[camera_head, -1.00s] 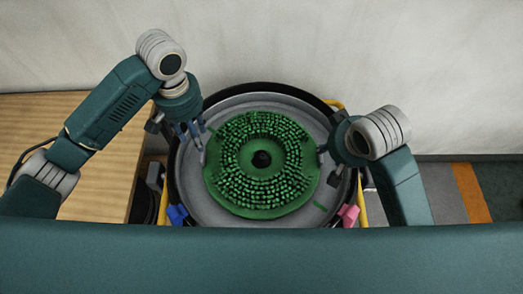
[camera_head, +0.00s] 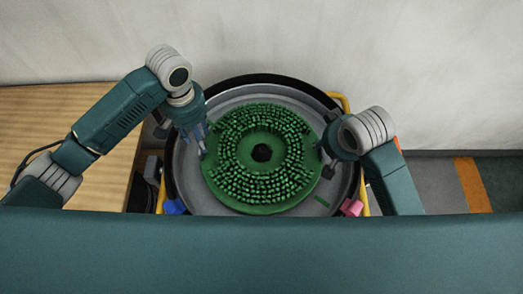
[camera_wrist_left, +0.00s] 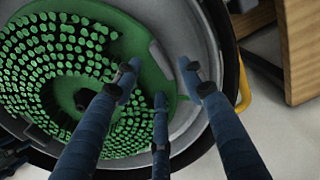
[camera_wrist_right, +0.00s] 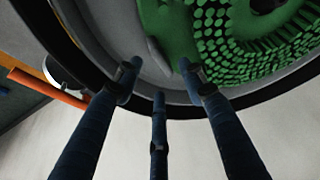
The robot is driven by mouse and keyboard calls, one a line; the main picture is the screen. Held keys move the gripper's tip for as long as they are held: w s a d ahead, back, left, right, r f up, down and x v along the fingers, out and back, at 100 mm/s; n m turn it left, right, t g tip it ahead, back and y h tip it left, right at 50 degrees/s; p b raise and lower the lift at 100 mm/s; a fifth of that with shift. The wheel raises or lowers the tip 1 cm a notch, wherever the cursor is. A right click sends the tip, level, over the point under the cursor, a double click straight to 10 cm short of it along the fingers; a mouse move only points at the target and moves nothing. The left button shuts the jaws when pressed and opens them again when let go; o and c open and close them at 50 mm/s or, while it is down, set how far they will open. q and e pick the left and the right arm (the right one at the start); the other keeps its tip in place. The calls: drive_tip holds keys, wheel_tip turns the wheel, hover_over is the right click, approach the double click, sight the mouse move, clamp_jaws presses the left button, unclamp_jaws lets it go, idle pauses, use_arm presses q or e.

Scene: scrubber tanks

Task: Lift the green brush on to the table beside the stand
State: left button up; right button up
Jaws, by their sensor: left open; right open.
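The green brush (camera_head: 262,183) is a round disc with a dark centre hole and rings of green bristles facing up. It lies in a round grey, black-rimmed basin (camera_head: 233,101). My left gripper (camera_head: 204,144) is open at the brush's left edge. In the left wrist view, its fingers (camera_wrist_left: 158,76) are spread around the brush's rim by a small grey tab. My right gripper (camera_head: 325,161) is open at the right edge. In the right wrist view, its fingers (camera_wrist_right: 158,74) straddle the rim near another grey tab. Whether any finger touches the brush is unclear.
A wooden table (camera_head: 50,115) stands to the left and is bare where visible. Yellow rails, a blue part (camera_head: 174,207) and a pink part (camera_head: 351,207) flank the basin. A pale wall (camera_head: 300,40) is close behind. Floor shows at right.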

use_arm(q)
wheel_tip(320, 180, down, 6)
drive_tip(key=shift+r, duration=0.15)
use_arm(e)
drive_tip(key=x, duration=0.5)
drive_tip(key=shift+w+f, duration=0.1)
drive_tip(key=shift+f, duration=0.25)
use_arm(q)
clamp_jaws()
use_arm(e)
clamp_jaws()
use_arm(q)
drive_tip(key=shift+w+r, duration=0.1)
drive_tip(key=shift+r, duration=0.2)
use_arm(e)
drive_tip(key=shift+w+r, duration=0.1)
drive_tip(key=shift+r, duration=0.2)
